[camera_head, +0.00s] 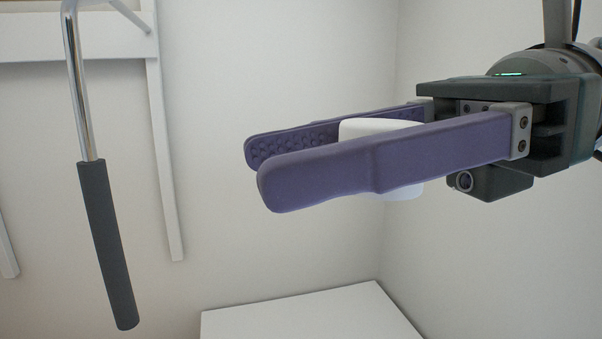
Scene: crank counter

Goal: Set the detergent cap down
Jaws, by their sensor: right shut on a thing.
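The white detergent cap (378,127) is between the purple fingers of my right gripper (258,168), in the upper right of the head view. The gripper is shut on it and points left. The near finger hides the middle of the cap; its top edge and a bit of its lower end show. The cap is held in the air, apart from any surface. My left gripper is out of view.
A white flat surface (310,313) lies below the gripper, at the bottom, and its visible top is bare. A metal rod with a dark grip (108,245) hangs at left. A white frame (163,155) stands by the wall behind it.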

